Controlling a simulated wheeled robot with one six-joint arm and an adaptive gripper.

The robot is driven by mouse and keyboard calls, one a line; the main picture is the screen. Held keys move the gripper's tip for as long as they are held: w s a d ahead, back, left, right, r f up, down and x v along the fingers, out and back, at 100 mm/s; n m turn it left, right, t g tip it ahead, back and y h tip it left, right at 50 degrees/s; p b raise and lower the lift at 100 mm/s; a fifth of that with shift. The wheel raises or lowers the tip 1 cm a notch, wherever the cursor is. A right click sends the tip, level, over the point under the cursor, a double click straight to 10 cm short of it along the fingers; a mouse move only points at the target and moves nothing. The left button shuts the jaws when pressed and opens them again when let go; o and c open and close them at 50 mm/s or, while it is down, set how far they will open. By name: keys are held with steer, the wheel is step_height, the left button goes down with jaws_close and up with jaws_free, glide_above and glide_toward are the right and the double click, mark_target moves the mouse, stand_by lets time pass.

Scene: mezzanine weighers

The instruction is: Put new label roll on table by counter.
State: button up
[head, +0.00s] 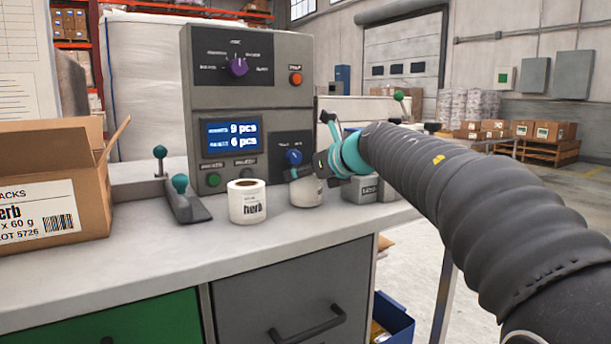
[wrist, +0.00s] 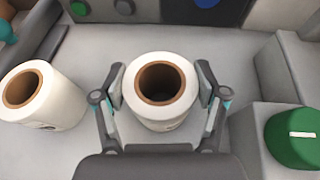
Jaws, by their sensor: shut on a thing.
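A white label roll (wrist: 160,116) with a brown core stands upright between the fingers of my gripper (wrist: 160,98), which is shut on it. In the head view this roll (head: 306,192) is at the counter, partly hidden by my gripper (head: 308,172). I cannot tell whether it rests on the counter (head: 130,255) or hangs just above it. A second white roll marked "herb" (head: 247,203) stands to its left on the counter; it also shows in the wrist view (wrist: 30,98). The grey counter machine (head: 205,125) stands behind; its screen reads 9 pcs and 6 pcs.
A small grey box (head: 360,190) stands right of the held roll. In the wrist view a round green part (wrist: 293,138) is on the right. A lever with teal knobs (head: 182,200) and an open carton (head: 60,190) are at the left. The front counter strip is clear.

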steer(key=shift+f, duration=0.15)
steer(key=o, duration=1.3)
steer(key=shift+c, duration=0.2)
steer(key=shift+r, duration=0.2)
steer(key=v, duration=1.2)
